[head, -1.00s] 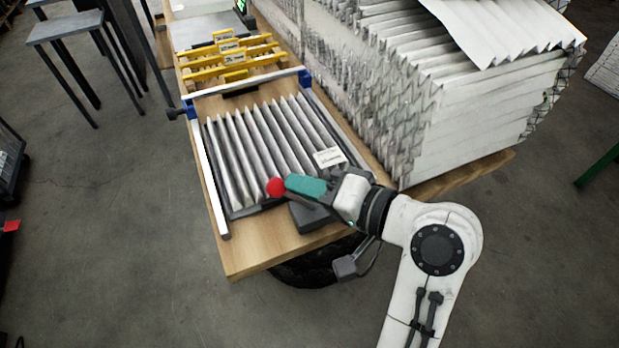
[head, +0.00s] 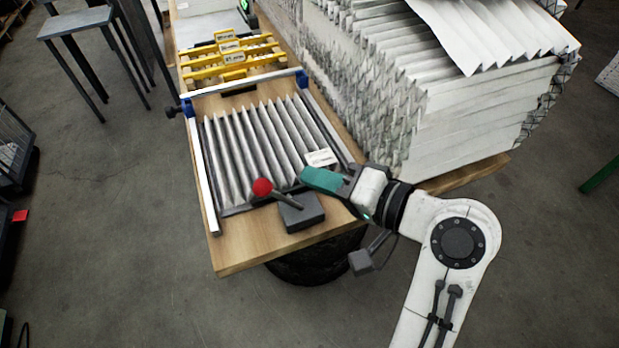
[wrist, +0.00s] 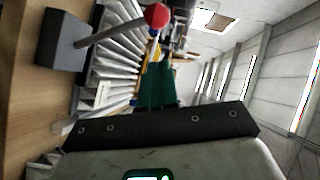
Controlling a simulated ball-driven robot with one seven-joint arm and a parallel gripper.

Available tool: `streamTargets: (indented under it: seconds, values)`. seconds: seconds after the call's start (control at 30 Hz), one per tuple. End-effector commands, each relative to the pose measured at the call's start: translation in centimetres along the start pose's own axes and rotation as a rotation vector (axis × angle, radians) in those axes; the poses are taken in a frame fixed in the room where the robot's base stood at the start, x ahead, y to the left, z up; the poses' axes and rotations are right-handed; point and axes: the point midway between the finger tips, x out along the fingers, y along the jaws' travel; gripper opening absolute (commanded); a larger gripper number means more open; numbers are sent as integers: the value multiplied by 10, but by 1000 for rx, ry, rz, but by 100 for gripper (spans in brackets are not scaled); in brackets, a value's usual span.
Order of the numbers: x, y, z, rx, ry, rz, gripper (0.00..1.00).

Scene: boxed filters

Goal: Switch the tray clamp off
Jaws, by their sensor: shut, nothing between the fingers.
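The tray clamp is a dark grey box (head: 302,214) with a lever ending in a red ball knob (head: 262,187), at the front of the wooden bench. The lever leans left, over the front edge of the pleated filter (head: 255,150). My gripper (head: 303,176), with teal fingers, is shut and empty. It is to the right of the red knob and above the lever, apart from the knob in the head view. In the wrist view, the clamp box (wrist: 62,40) and red knob (wrist: 157,15) show at upper left, beyond the teal fingertips (wrist: 159,68).
The filter lies in a frame with a white left rail (head: 203,180) and blue corners. Yellow labelled dividers (head: 228,62) stand behind it. A tall stack of pleated filters (head: 470,110) rises at right. Bare bench (head: 240,250) shows at front left.

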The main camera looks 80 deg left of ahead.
Motion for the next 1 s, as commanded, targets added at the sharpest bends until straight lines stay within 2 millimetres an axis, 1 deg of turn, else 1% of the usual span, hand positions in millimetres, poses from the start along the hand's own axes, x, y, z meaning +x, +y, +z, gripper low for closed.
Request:
streamTargets:
  seconds: [0.03, 0.3, 0.4, 0.5, 0.7, 1.0]
  values:
    - [-8, 4, 1, -1, 2, 1, 0]
    - [-54, 5, 0, -1, 5, 2, 0]
    - [-69, 5, 0, -1, 3, 2, 0]
    - [-79, 5, 1, 0, 1, 0, 0]
    - [-88, 4, 0, 0, 1, 0, 0]
    - [-88, 4, 0, 0, 1, 0, 0]
